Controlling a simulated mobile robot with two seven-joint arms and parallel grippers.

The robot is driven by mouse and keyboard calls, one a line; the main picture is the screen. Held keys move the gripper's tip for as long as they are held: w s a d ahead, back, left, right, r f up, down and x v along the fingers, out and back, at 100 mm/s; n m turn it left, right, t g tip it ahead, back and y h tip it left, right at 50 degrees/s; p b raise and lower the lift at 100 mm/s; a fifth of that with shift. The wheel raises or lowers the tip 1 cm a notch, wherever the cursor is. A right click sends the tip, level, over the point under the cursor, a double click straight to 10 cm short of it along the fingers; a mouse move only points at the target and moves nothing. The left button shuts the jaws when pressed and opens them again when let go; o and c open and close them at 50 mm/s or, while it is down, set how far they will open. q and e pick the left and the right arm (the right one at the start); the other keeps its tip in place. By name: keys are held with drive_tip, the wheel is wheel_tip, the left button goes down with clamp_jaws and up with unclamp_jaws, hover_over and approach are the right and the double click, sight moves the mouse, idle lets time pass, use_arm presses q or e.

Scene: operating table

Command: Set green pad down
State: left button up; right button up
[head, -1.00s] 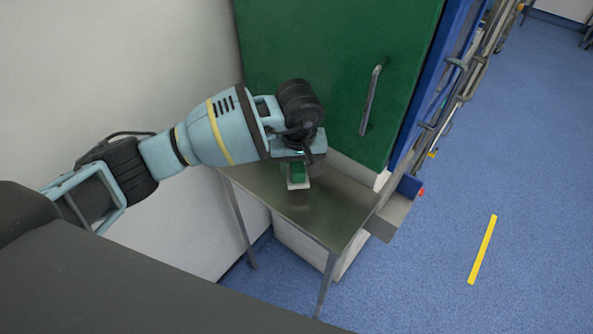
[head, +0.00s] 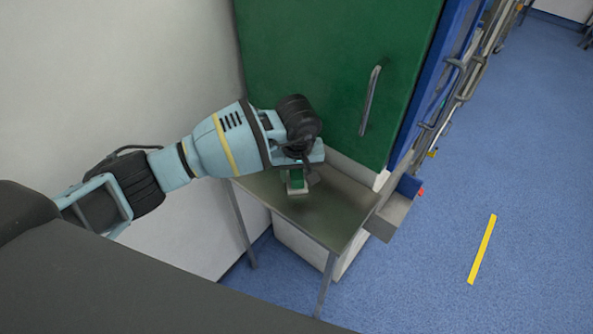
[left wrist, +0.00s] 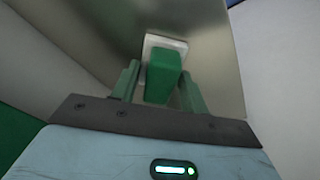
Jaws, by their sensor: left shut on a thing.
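The green pad (head: 296,180) is a small block with a pale base, under my left gripper (head: 297,171) in the head view. In the left wrist view the green pad (left wrist: 163,72) sits between the two green fingers of my left gripper (left wrist: 160,85), which is shut on it. Its pale base faces the metal table (head: 325,208). The pad is at or just above the tabletop; I cannot tell whether it touches. My right gripper is not in view.
A green door with a metal handle (head: 370,100) stands right behind the table. A grey wall (head: 130,60) is at the left. The front part of the tabletop is bare. Blue floor (head: 530,180) with a yellow stripe (head: 482,250) lies at the right.

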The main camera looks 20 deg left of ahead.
sight(297, 176)
use_arm(q)
drive_tip(key=o, duration=0.9)
drive_tip(key=shift+o, duration=0.4)
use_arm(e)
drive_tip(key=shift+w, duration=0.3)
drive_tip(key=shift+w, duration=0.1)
use_arm(q)
drive_tip(key=shift+r, duration=0.4)
wheel_tip(297, 176, up, 11)
drive_tip(key=s, duration=0.1)
drive_tip(key=shift+s+d+r, duration=0.2)
drive_tip(key=shift+d, duration=0.15)
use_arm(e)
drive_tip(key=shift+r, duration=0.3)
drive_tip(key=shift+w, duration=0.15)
